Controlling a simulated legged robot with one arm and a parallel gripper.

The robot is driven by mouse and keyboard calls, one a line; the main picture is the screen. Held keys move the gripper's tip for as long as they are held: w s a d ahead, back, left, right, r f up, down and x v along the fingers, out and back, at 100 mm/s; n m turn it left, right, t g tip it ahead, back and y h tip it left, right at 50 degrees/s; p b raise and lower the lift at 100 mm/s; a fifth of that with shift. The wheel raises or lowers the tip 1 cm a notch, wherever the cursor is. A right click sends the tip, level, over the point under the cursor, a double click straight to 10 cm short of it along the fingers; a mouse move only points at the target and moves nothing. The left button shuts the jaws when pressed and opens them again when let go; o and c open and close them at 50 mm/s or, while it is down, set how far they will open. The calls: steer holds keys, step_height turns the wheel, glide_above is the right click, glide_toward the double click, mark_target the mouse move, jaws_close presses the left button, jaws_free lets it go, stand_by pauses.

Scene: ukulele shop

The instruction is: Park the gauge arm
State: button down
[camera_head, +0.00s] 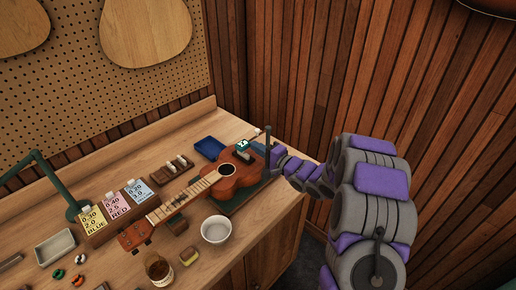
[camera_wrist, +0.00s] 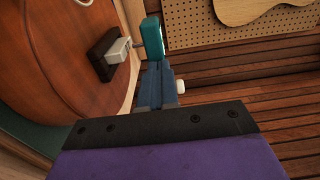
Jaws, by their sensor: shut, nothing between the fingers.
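The brown ukulele (camera_head: 226,178) lies on a dark green mat on the bench. At its body end stands a dark upright post (camera_head: 268,140). A small green-and-white piece (camera_head: 242,145), which looks like the gauge head, sits over the body. My gripper (camera_head: 276,156) is at the post, at the body's right end; its tips are hard to make out there. In the wrist view my gripper (camera_wrist: 158,75) is shut and empty, just below a teal rounded piece (camera_wrist: 153,38). I cannot tell whether they touch. The ukulele body (camera_wrist: 60,70) and its dark bridge (camera_wrist: 102,52) are at left.
String packs in a wooden holder (camera_head: 98,237), a blue tray (camera_head: 209,147), a white bowl (camera_head: 216,229) and a metal tray (camera_head: 55,248) stand on the bench. A green lamp arm (camera_head: 52,177) rises at left. Plank wall (camera_head: 300,70) closes the back right.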

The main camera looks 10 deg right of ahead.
mark_target(242, 141)
steer(key=shift+w+a+m+t+h+p, duration=0.3)
steer(key=shift+a+m+t+h, duration=0.2)
steer(key=shift+h, duration=0.25)
steer(key=shift+w+a+m+t+h+p, duration=0.35)
steer(key=shift+a+m+h, duration=0.2)
steer(key=shift+h, duration=0.2)
steer(key=w+a+m+h, duration=0.1)
steer(key=a+m+t+h, duration=0.1)
steer(key=h, duration=0.1)
steer(key=shift+w, duration=0.4)
steer(key=shift+w+a+h+p, duration=0.3)
steer(key=shift+w+p, duration=0.1)
steer(key=shift+w, duration=0.3)
